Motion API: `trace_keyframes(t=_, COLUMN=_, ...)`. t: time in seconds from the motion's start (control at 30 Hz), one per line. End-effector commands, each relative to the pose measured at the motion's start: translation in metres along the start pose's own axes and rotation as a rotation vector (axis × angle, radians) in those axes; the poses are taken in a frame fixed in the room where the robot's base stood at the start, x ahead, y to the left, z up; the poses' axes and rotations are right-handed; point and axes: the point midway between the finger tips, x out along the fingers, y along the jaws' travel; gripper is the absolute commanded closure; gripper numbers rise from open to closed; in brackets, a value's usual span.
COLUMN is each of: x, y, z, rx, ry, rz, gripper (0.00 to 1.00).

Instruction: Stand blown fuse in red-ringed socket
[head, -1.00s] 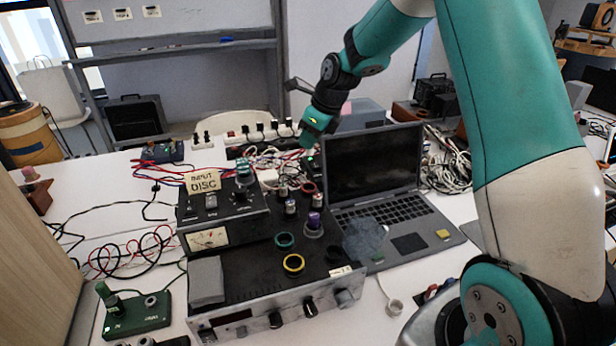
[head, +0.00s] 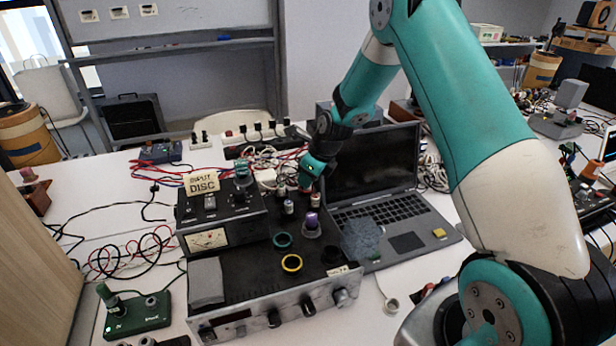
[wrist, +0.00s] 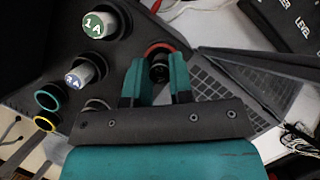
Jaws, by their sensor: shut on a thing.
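My gripper (head: 308,176) points down over the back right of the black unit, beside the laptop. In the wrist view its two teal fingers (wrist: 157,66) are shut on a dark, blackened fuse (wrist: 159,73). The red-ringed socket (wrist: 160,47) shows as a red arc just beyond the fuse's end, partly covered by the fuse and fingers. The fuse overlaps the ring in this view; I cannot tell whether its lower end is inside the socket or above it. In the head view my gripper hides most of both.
Other fuses stand close by, marked 1A (wrist: 92,24) and 2A (wrist: 80,74); a purple-topped one (head: 312,217) stands nearer. Teal (head: 282,240) and yellow (head: 291,263) rings are empty. The open laptop (head: 385,160) stands close on the right.

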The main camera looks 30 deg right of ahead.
Motion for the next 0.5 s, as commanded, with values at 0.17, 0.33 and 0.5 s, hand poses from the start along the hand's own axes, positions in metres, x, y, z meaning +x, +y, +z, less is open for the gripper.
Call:
trace_keyframes(t=0.17, x=0.0055, y=-0.0001, z=-0.0023, rx=0.000, ry=0.000, rz=0.000, gripper=1.00)
trace_keyframes(t=0.33, x=0.0054, y=-0.0001, z=-0.0023, rx=0.000, ry=0.000, rz=0.000, gripper=0.53)
trace_keyframes(t=0.5, x=0.0053, y=-0.0001, z=-0.0023, rx=0.000, ry=0.000, rz=0.000, gripper=0.53)
